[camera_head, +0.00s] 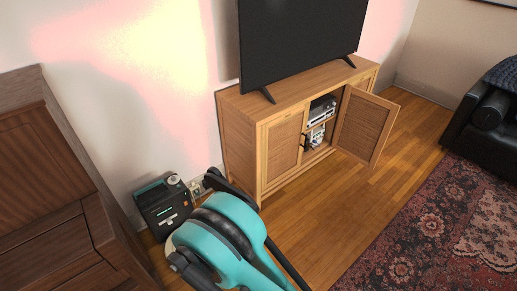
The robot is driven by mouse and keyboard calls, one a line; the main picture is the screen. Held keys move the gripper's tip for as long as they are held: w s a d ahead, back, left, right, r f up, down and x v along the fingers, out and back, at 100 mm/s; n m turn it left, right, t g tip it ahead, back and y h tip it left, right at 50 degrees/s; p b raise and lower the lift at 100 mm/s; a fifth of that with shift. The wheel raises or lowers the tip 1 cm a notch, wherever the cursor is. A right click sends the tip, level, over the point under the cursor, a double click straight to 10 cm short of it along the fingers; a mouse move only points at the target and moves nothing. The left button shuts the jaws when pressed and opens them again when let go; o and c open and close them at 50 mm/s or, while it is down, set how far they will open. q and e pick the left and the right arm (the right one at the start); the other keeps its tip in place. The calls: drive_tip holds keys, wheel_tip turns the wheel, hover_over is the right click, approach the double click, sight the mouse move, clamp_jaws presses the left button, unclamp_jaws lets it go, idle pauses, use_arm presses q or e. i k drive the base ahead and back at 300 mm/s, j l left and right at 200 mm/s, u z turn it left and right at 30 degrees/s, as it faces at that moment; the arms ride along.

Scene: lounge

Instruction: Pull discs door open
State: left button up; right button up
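A light wooden cabinet (240,146) stands against the wall under the television. Its right-hand front door (365,128) is swung well outward, and its woven-look inner panel faces me. The left-hand front door (281,152) is shut, with a small dark handle (304,142) at its right edge. The opening between them shows shelves with grey devices (321,110) and small pale items (316,135). I cannot tell whether any of these are discs, or which door is the discs door. No gripper fingers show, and nothing visibly touches the open door.
A black television (300,40) stands on the cabinet. A dark box-like device (164,208) sits on the floor left of it. Brown wooden furniture (55,185) is at left, a black sofa (482,130) at right. Bare floor and a patterned rug (425,225) lie in front.

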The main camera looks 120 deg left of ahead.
sight(283, 137)
drive_tip(key=u, duration=3.85)
drive_tip(key=i+l, duration=1.1)
drive_tip(key=i+l+z, duration=0.1)
drive_tip(key=i+l, duration=1.05)
